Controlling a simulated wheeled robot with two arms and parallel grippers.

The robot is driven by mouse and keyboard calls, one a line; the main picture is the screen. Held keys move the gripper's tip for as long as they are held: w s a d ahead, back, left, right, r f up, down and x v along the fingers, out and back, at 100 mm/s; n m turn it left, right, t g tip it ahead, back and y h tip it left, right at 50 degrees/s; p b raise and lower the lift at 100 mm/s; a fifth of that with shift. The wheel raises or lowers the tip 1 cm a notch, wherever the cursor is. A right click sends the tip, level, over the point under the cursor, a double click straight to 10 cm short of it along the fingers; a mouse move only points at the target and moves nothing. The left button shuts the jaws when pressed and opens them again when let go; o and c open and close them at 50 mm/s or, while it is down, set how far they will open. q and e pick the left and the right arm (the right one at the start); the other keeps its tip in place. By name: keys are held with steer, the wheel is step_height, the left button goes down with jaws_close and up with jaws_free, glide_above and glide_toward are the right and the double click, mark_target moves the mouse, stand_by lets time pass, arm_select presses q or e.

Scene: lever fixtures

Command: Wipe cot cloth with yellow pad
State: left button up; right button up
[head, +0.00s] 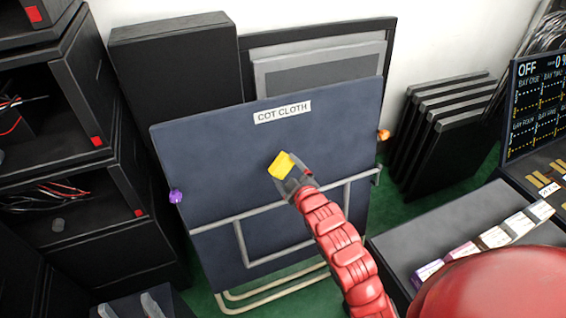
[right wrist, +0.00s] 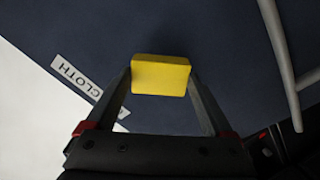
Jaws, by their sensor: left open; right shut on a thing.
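The cot cloth (head: 215,160) is a dark blue upright panel with a white "COT CLOTH" label (head: 282,112) near its top edge. The yellow pad (head: 281,164) is a small block in front of the cloth, below the label. My right gripper (head: 288,175) is shut on the pad. The right wrist view shows the pad (right wrist: 160,75) between the two fingertips, with blue cloth (right wrist: 220,40) behind it. I cannot tell whether the pad touches the cloth. My left gripper (head: 130,305) is at the bottom left edge, partly cut off, with its fingers apart and empty.
Grey tubes (head: 240,243) cross the lower cloth. A purple knob (head: 176,196) and an orange knob (head: 384,135) sit at its sides. Black cabinets (head: 90,225) stand left, stacked black panels (head: 440,130) right. A grey bench (head: 425,235) with labelled blocks is at lower right.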

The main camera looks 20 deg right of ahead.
steer(key=shift+p+v, duration=0.55)
steer(key=shift+v, duration=0.45)
steer(key=shift+s+r, duration=0.1)
steer(key=shift+s, duration=0.1)
steer(key=p+v, duration=0.2)
steer(key=v, duration=0.1)
